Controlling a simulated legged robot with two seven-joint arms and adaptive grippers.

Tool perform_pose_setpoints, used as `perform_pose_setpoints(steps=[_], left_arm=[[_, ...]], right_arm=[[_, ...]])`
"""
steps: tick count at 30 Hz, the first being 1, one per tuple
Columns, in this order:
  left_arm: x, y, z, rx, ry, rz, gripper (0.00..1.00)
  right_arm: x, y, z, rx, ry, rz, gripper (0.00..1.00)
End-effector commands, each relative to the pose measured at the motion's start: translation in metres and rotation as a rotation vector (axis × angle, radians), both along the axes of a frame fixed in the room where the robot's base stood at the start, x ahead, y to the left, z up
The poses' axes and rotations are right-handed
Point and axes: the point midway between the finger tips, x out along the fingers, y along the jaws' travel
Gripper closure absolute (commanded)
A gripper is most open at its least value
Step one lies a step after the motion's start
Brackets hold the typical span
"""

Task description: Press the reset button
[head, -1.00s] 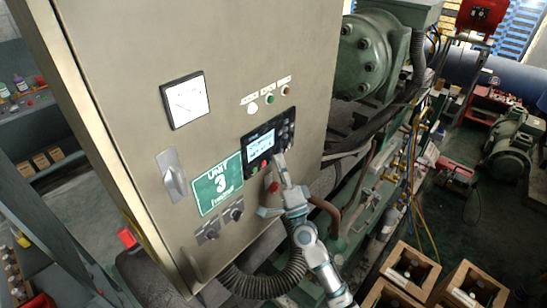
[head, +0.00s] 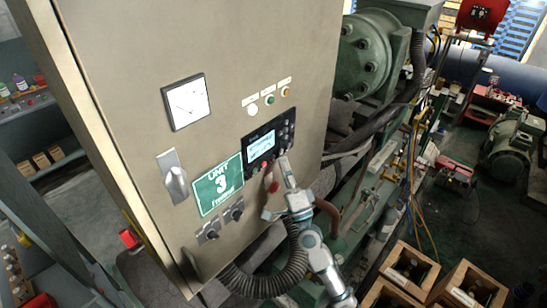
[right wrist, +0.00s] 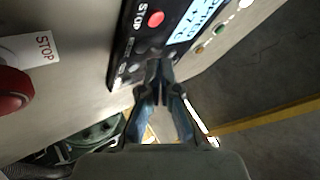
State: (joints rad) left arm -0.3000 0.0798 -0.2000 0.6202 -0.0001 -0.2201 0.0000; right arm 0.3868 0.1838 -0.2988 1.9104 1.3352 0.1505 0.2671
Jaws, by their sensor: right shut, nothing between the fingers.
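The control cabinet door (head: 255,55) carries a black control panel (head: 255,155) with a lit display (head: 261,147) and small buttons. My right gripper (head: 285,160) is shut and empty, its fingertips at the lower right part of this panel. In the right wrist view the closed fingertips (right wrist: 158,68) are close to the panel's lower edge, beside small dark buttons; I cannot tell whether they touch. A red STOP button (right wrist: 156,19) shows on the panel. Which button is the reset one cannot be read. My left gripper is out of view.
A red emergency stop knob (right wrist: 14,90) sits below the panel beside a STOP label (right wrist: 40,48). A dial gauge (head: 186,101), a rotary handle (head: 175,180) and a green UNIT 3 sign (head: 217,185) are on the door. Wooden crates (head: 408,265) stand at lower right.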

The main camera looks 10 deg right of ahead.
Motion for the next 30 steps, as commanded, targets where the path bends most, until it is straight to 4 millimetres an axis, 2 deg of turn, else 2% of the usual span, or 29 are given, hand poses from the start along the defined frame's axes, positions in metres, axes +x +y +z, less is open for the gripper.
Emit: perform_pose_setpoints(steps=[15, 30], left_arm=[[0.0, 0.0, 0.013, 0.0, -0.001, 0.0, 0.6], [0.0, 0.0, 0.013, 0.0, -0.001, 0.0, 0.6]], right_arm=[[-0.036, -0.028, 0.0, -0.001, 0.001, -0.001, 1.0], [-0.038, -0.03, 0.0, 0.0, 0.0, 0.0, 1.0]])
